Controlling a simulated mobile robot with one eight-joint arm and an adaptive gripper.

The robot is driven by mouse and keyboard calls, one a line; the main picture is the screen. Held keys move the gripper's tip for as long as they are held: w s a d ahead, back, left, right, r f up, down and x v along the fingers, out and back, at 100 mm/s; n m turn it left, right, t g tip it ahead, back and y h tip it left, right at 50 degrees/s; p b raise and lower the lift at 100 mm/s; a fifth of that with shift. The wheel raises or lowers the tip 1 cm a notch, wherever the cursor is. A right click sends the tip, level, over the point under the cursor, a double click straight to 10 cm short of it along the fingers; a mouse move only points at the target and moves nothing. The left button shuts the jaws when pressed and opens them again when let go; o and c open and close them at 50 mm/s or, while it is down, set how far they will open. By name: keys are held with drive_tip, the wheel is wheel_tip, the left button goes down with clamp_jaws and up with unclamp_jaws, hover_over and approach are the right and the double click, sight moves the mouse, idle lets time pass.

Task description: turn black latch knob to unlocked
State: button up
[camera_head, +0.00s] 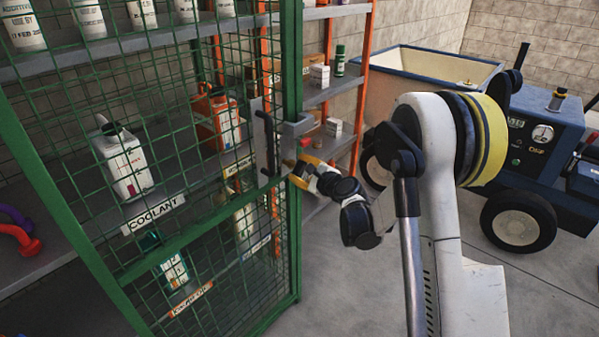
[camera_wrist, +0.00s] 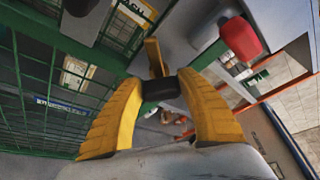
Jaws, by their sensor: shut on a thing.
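The black latch knob (camera_wrist: 160,88) shows in the wrist view between my two yellow fingertips, with a flat yellow piece (camera_wrist: 154,58) standing just beyond it. My gripper (camera_head: 290,166) is shut on the knob at the edge of the green mesh door (camera_head: 160,239). In the head view the knob is hidden by my fingers. A grey latch plate (camera_head: 257,150) with an upright black handle (camera_head: 264,130) is just left of my gripper. Whether the latch is locked or unlocked I cannot tell.
A grey bracket (camera_head: 297,127) sits just above my gripper. A red rounded part (camera_wrist: 241,38) is close by in the wrist view. Behind the mesh are shelves with bottles. A blue wheeled machine (camera_head: 540,140) stands at right; concrete floor (camera_head: 345,290) is clear in front.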

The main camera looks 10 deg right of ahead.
drive_tip(key=n+t, duration=0.2)
drive_tip(key=n, duration=0.1)
drive_tip(key=shift+a+f+h+b, duration=0.1)
drive_tip(key=shift+f+h+b, duration=0.1)
drive_tip(key=shift+h+b, duration=0.2)
drive_tip(key=shift+f+n+t, duration=0.1)
drive_tip(key=shift+n+t, duration=0.6)
drive_tip(key=shift+n, duration=1.1)
drive_tip(key=o, duration=1.2)
drive_tip(key=shift+c, duration=0.2)
